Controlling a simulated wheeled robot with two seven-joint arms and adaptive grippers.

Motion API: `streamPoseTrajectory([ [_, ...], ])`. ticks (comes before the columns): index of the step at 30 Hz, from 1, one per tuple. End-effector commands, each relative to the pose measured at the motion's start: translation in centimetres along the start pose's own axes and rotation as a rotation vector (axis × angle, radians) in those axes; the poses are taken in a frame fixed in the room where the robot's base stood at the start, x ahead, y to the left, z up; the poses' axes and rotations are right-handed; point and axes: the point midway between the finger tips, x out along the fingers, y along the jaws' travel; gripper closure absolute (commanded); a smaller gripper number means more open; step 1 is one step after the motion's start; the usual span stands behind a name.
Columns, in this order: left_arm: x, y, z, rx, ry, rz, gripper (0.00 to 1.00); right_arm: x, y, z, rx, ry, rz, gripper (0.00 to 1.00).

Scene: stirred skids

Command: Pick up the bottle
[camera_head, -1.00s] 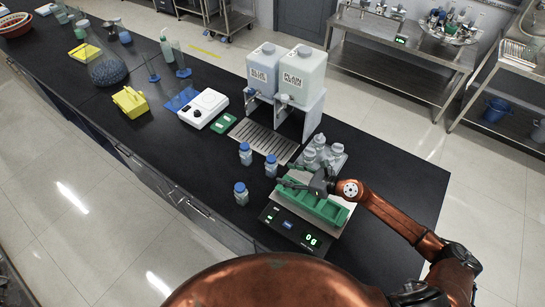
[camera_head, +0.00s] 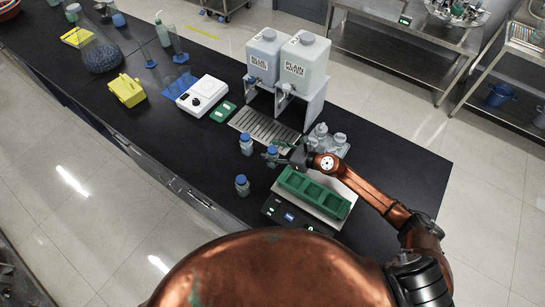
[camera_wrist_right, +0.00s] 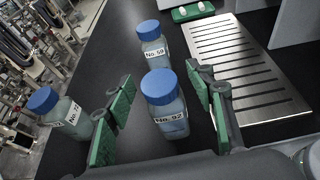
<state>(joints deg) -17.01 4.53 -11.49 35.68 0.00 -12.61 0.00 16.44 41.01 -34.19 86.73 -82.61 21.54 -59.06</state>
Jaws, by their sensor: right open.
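Three small clear bottles with blue caps stand upright on the black bench. In the right wrist view, the bottle labelled No. 92 (camera_wrist_right: 163,118) is in the middle, No. 59 (camera_wrist_right: 152,45) is behind it and another (camera_wrist_right: 62,115) is at the left, its label partly hidden. In the head view they show as a near one (camera_head: 242,186), a back one (camera_head: 246,145) and one at the right (camera_head: 272,154). My right gripper (camera_wrist_right: 160,104) is open, its green-padded fingers on either side of No. 92, with gaps visible. My left gripper is out of view.
A green compartment tray (camera_head: 313,193) sits on a scale right beside my right gripper. Several clear flasks (camera_head: 320,134) stand behind it. Bench left of the bottles is clear.

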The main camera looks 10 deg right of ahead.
Motion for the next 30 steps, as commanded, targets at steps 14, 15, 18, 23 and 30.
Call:
streamPoseTrajectory([
  [14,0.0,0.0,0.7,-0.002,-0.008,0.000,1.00,0.2,0.1,0.0,-0.001,0.000,0.003,0.68],
  [15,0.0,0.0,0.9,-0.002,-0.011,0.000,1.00,0.2,0.1,0.0,-0.001,0.000,0.003,0.70],
  [18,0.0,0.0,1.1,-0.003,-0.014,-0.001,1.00,0.2,0.1,0.0,-0.001,0.000,0.003,0.77],
  [23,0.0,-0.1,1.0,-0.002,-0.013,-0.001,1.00,0.2,0.1,0.0,-0.001,0.000,0.003,0.88],
  [30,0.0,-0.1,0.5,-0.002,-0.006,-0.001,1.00,0.2,0.1,0.0,-0.001,0.000,0.002,1.00],
])
